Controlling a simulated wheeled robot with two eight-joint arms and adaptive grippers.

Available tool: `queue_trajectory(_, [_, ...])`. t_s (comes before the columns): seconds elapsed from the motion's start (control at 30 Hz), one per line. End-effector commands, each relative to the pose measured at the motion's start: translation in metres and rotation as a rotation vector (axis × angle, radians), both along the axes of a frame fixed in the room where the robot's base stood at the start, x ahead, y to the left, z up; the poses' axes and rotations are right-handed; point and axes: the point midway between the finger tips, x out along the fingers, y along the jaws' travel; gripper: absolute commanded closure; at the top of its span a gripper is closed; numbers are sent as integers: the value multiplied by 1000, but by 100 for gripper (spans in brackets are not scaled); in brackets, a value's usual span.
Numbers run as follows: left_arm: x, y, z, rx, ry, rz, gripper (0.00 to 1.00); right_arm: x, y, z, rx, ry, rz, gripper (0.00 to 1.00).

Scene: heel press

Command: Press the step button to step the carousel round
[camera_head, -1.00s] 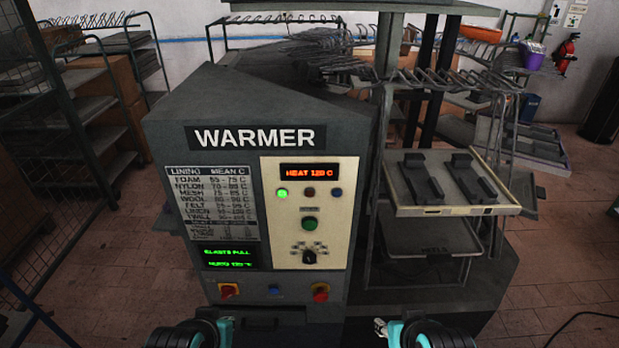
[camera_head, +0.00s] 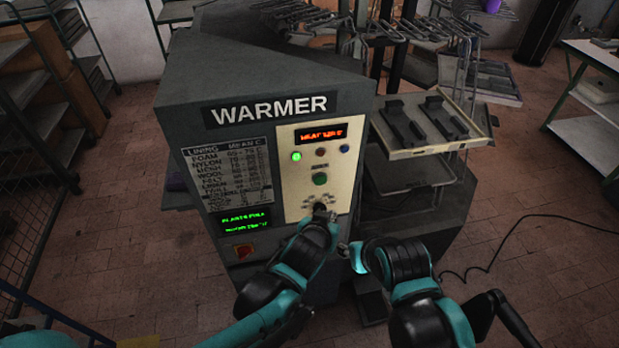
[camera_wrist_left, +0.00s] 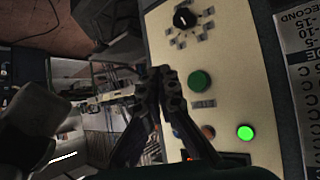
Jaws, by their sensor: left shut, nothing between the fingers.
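The warmer (camera_head: 262,88) is a grey cabinet with a cream control panel (camera_head: 291,178). The panel carries a green push button (camera_head: 320,179), which also shows in the left wrist view (camera_wrist_left: 199,81), and a black knob (camera_wrist_left: 184,18) below it. I cannot read which control is labelled step. My left gripper (camera_head: 321,209) is shut and empty in front of the lower panel, over the knob in the head view. In the left wrist view its fingertips (camera_wrist_left: 160,72) are beside the green button, apparently short of the panel. My right gripper (camera_head: 357,258) is low, right of the cabinet front; its jaws are unclear.
A lit green lamp (camera_head: 296,156) and a red display (camera_head: 320,134) sit above the button. A tray (camera_head: 415,147) with dark shoe-shaped pieces juts out at the right. A carousel-like rack of metal hooks (camera_head: 400,33) stands behind. My left arm hides part of the lower front.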

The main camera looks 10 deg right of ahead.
Motion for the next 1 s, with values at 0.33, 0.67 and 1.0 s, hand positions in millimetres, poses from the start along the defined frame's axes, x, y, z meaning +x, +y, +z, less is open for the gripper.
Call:
queue_trajectory(0.33, [-1, -5, -1, -2, -2, -7, 100, 0, 0, 0, 0, 0, 0, 60])
queue_trajectory(0.67, [22, -3, -1, -3, -1, -2, 100, 0, 0, -1, 0, 0, 0, 60])
queue_trajectory(1.0, [69, -2, -1, -3, -2, -4, 100, 0, 0, -5, 0, 0, 0, 60])
